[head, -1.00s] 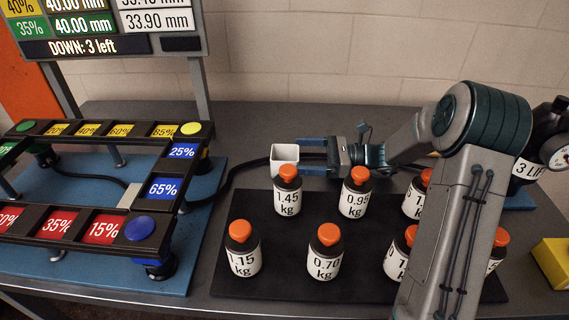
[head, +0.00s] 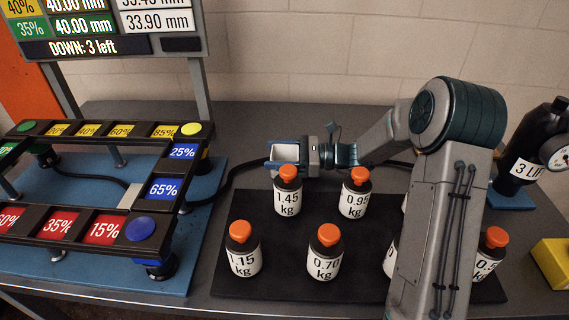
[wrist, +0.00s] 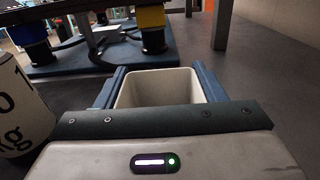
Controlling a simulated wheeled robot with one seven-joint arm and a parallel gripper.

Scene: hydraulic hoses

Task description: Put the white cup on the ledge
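The white cup (head: 286,154) is a square, open-topped container standing behind the black mat, at the middle of the table. In the wrist view the cup (wrist: 160,88) looks empty, with its mouth up. My gripper (head: 284,154) reaches in from the right, with one blue finger on the far side of the cup and one on the near side. In the wrist view the fingers flank the cup closely, and the gripper looks open around it; any contact is hard to see. I cannot tell for certain which surface is the ledge.
Several orange-capped weight bottles stand on the black mat (head: 275,290), the 1.45 kg bottle (head: 287,190) just in front of the cup. A black frame with coloured tiles (head: 105,229) stands on a blue base at left. A dark hose (head: 232,178) runs behind the mat.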

